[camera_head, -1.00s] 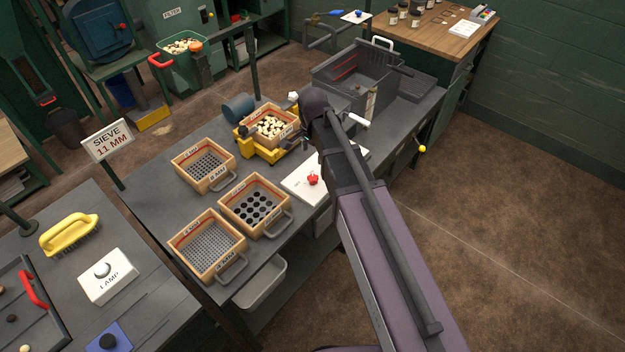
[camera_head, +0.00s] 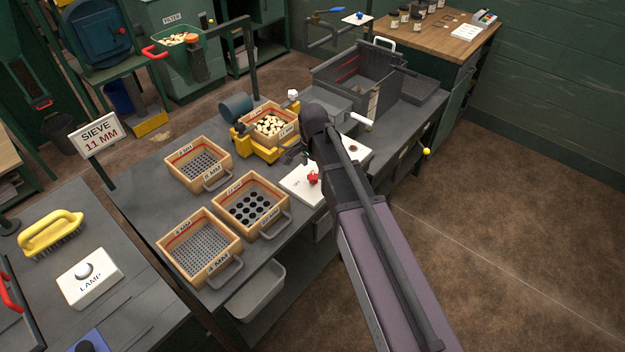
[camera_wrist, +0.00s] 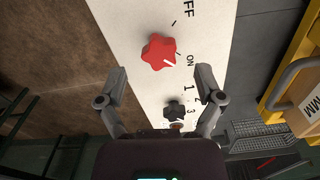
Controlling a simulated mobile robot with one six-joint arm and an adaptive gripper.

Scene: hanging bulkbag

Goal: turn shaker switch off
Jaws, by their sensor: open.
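The shaker switch is a red star-shaped knob (camera_wrist: 158,51) on a white panel (camera_wrist: 128,28). Its white pointer line is turned toward the ON mark; the OFF lettering is further up. In the head view the red knob (camera_head: 313,178) shows on the panel (camera_head: 297,187) at the bench's front. My gripper (camera_wrist: 162,76) is open and empty, its fingertips spread either side of the panel, just short of the knob in the picture. In the head view my arm hides most of it. The yellow shaker (camera_head: 258,146) holds a wooden sieve box (camera_head: 270,124) with pale pieces.
A small black knob (camera_wrist: 174,110) beside numbers sits on the same panel, between my fingers in the wrist view. Several wooden sieve boxes, including one with large holes (camera_head: 251,205), stand left of the panel. A grey bin (camera_head: 256,290) is below the bench. Floor at right is clear.

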